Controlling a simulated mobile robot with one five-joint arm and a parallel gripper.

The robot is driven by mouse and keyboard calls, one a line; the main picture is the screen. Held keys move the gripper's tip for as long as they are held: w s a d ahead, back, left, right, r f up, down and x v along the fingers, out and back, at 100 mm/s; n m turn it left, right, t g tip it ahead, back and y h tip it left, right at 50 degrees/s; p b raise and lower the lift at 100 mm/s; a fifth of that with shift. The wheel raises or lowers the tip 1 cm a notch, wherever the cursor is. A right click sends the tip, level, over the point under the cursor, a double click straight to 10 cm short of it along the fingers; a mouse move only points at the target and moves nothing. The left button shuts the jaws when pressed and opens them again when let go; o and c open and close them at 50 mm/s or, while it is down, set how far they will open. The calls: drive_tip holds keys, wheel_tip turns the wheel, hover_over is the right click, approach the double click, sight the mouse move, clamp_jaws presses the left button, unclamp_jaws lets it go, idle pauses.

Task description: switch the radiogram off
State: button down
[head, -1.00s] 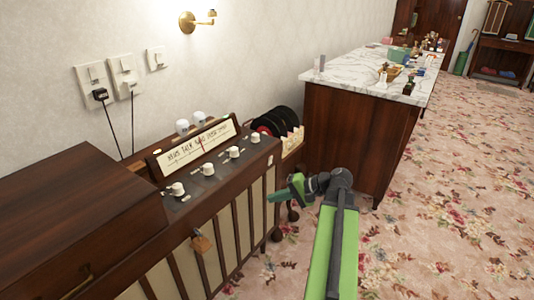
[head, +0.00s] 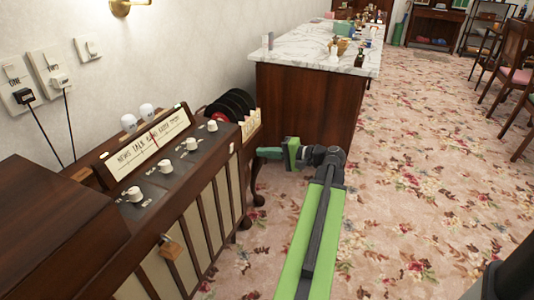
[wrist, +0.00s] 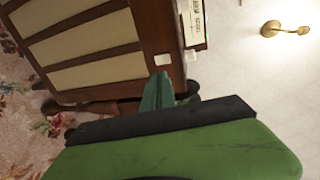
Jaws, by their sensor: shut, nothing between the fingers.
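The radiogram (head: 150,165) is a dark wood cabinet along the left wall, with a lit-looking cream dial strip (head: 150,145) and a row of several white knobs. A brass padlock (head: 170,247) hangs on its slatted cream front. In the wrist view, the radiogram's front (wrist: 95,50) appears turned sideways, with a small white square plate (wrist: 162,60) near its edge. My gripper (head: 265,153) is shut and empty, beyond the radiogram's far right end in the head view, pointing left. In the wrist view, my gripper's fingers (wrist: 160,88) overlap the cabinet's edge; contact cannot be told.
Black records (head: 232,105) stand past the knobs. A marble-topped counter (head: 300,110) is behind my gripper. Open carpet (head: 420,160) lies right.

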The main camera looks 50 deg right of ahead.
sight(232, 147)
drive_tip(key=x, duration=0.6)
drive_tip(key=r+x, duration=0.1)
drive_tip(key=x, duration=0.2)
drive_tip(key=shift+w+a, duration=0.1)
drive_tip(key=shift+w, duration=0.15)
drive_tip(key=shift+w+a+r, duration=0.25)
drive_tip(key=shift+s+d+f, duration=0.1)
drive_tip(key=shift+f, duration=0.05)
drive_tip(key=shift+s+d, duration=0.15)
drive_tip(key=shift+s, duration=0.15)
drive_tip(key=r+p+v, duration=0.2)
drive_tip(key=p+v, duration=0.3)
drive_tip(key=v, duration=0.8)
drive_tip(key=shift+w+r, duration=0.1)
drive_tip(key=shift+r, duration=0.05)
